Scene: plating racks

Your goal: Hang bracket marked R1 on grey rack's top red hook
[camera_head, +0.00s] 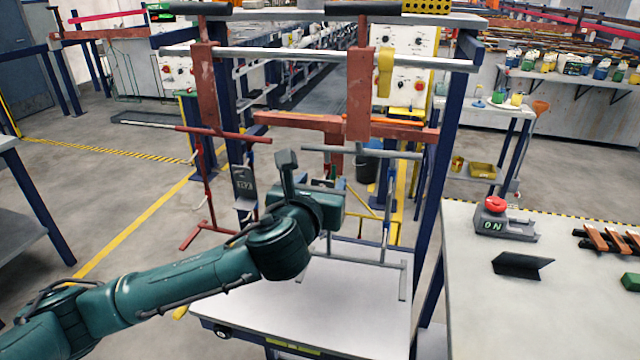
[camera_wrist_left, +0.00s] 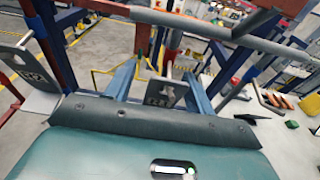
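My left gripper (camera_wrist_left: 161,72) has its two blue fingers spread apart in the left wrist view. A grey bracket plate (camera_wrist_left: 165,93) shows between them, with a visible gap on its left side. Its stamped mark is too blurred to read surely. In the head view my left gripper (camera_head: 325,195) is in front of the grey rack (camera_head: 402,265), below its upper crossbar, and largely hides the plate. Another bracket, marked R2 (camera_head: 244,183), hangs at the red rack (camera_head: 200,185) on the left; it also shows in the left wrist view (camera_wrist_left: 30,72). The top red hook is not clearly distinguishable.
Both racks hang from a blue frame (camera_head: 448,150) with a metal rail (camera_head: 290,56) across the top. A pale table (camera_head: 320,310) lies beneath. At right, another table (camera_head: 470,300) carries a red button box (camera_head: 494,215) and a black folded sign (camera_head: 522,264).

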